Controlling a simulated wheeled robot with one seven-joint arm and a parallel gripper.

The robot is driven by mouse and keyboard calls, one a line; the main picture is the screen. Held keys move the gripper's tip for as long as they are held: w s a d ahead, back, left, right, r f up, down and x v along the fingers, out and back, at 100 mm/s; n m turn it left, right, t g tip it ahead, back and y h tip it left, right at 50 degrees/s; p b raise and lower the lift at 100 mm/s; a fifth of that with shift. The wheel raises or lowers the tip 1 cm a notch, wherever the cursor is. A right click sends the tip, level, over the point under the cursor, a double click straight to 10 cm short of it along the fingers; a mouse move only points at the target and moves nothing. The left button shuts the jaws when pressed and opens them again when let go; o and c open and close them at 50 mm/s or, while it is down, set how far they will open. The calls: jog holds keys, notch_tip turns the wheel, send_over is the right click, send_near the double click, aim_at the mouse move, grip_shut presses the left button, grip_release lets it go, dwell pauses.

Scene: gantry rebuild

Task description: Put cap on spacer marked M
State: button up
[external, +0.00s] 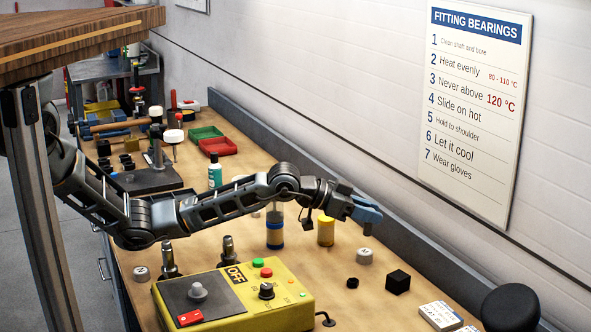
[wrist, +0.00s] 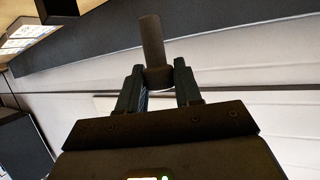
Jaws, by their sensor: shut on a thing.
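My gripper (external: 368,212) is up over the right part of the bench, its blue fingers pointing right. In the wrist view my gripper (wrist: 158,72) is shut on a dark round piece with a stem and a wider collar, which I take to be the cap (wrist: 153,40).
A yellow control box (external: 290,292) fills the front. A yellow pot (external: 326,231) and a clear, blue-based jar (external: 275,232) stand left of the lettered spacer. A black cube (external: 398,281), a small black piece (external: 352,283) and cards (external: 440,315) lie right. A low ledge (external: 440,268) runs along the wall.

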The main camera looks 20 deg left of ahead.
aim_at(365, 235)
jog(key=f, duration=0.3)
jog(key=shift+w+a+f+p, duration=0.15)
jog(key=shift+w+f+p, duration=0.1)
jog(key=shift+p, duration=0.15)
jog(key=shift+s+f, duration=0.1)
jog(key=shift+f, duration=0.3)
jog(key=shift+f, duration=0.1)
jog(key=shift+f, duration=0.15)
jog(key=o, duration=1)
jog(key=shift+r, duration=0.2)
jog(key=shift+r, duration=0.1)
jog(key=b+v, duration=0.1)
jog(key=v, duration=1.1)
jog(key=shift+b, duration=0.4)
